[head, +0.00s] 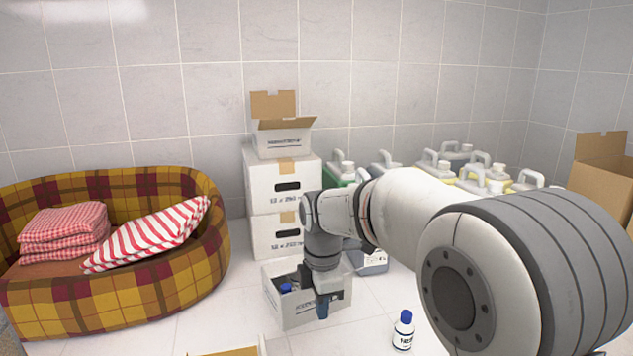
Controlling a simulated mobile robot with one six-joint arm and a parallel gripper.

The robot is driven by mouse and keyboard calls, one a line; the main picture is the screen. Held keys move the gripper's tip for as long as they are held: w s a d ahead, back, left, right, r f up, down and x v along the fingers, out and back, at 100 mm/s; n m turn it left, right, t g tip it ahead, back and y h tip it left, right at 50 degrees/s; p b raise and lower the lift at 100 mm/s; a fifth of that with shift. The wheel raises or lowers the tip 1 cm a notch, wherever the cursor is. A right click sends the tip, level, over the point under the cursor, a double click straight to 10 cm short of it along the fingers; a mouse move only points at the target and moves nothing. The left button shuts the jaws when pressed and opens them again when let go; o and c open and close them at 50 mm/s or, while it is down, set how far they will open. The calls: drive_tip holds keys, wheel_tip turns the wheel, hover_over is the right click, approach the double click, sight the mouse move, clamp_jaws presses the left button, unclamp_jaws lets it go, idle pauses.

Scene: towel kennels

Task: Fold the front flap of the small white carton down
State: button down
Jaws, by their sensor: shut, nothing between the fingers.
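A small white carton (284,144) stands open on top of two stacked white boxes by the back wall. Its brown back flap (273,104) stands upright, and another brown flap (288,124) sticks out along its front and right. A second white carton (288,311) stands open on the floor, with a blue-capped item (286,287) inside. My gripper (322,308) points down, shut and empty, at this floor carton's right front. My wrist hides part of that carton, and I cannot tell whether the fingers touch it.
A plaid pet bed (110,300) with folded and striped cloths fills the left. Stacked white boxes (283,187) and several jugs (485,180) stand behind my arm. A blue-capped bottle (403,331) stands on the floor at front right. A brown carton (600,175) is far right.

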drive_tip(key=shift+f, duration=0.15)
drive_tip(key=w+a+f, duration=0.2)
drive_tip(key=w+f, duration=0.1)
drive_tip(key=w, duration=0.1)
drive_tip(key=shift+w+a, duration=0.3)
drive_tip(key=shift+w, duration=0.1)
idle(1.5)
drive_tip(key=shift+r+p, duration=0.1)
drive_tip(key=shift+p, duration=0.2)
drive_tip(key=shift+w+a+r+p, duration=0.15)
drive_tip(key=shift+w+r+p, duration=0.1)
drive_tip(key=shift+r+p, duration=0.6)
drive_tip(key=shift+w+a+r+p, duration=0.1)
drive_tip(key=shift+w+r+p, duration=0.15)
drive_tip(key=shift+r+p, duration=0.55)
drive_tip(key=shift+w+a+r+p, duration=0.15)
drive_tip(key=shift+w+r+p, duration=0.1)
drive_tip(key=shift+r+p, duration=0.6)
drive_tip(key=shift+r, duration=0.2)
